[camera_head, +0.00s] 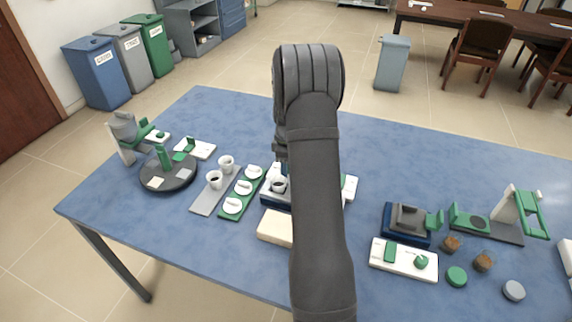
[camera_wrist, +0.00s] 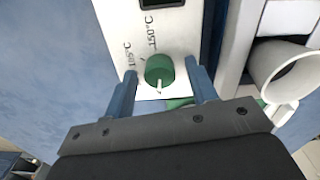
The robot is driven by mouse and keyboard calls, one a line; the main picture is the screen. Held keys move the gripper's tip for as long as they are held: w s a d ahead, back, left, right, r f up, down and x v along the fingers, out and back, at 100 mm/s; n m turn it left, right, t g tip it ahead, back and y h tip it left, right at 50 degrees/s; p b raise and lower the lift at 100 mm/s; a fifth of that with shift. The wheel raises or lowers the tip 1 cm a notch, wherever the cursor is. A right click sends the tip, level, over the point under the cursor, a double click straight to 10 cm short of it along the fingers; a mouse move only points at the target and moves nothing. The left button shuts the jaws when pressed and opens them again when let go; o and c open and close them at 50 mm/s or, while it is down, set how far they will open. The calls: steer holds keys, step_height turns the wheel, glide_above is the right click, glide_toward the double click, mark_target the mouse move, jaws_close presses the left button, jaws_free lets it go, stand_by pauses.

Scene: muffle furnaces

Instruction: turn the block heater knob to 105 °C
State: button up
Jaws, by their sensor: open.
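The green knob (camera_wrist: 159,70) sits on a white panel (camera_wrist: 112,22) in the wrist view. Its white pointer line faces the bottom of the picture. My gripper (camera_wrist: 161,69) is open, with one blue finger on each side of the knob. Whether the fingers touch it I cannot tell. In the head view my arm hides the gripper and most of the white and blue device (camera_head: 350,187) behind it.
In the head view, a green rack (camera_head: 228,212) with white cups stands left of my arm. Another white panel with a green knob (camera_head: 420,262) is at the right. The table's left front is clear.

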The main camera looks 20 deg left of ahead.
steer(key=c, duration=1)
steer(key=shift+o, duration=0.2)
steer(key=shift+m, duration=0.4)
steer(key=m, duration=0.4)
steer(key=shift+m, duration=0.3)
steer(key=m, duration=0.5)
steer(key=shift+m, duration=0.3)
steer(key=m, duration=1)
steer(key=shift+m, duration=0.4)
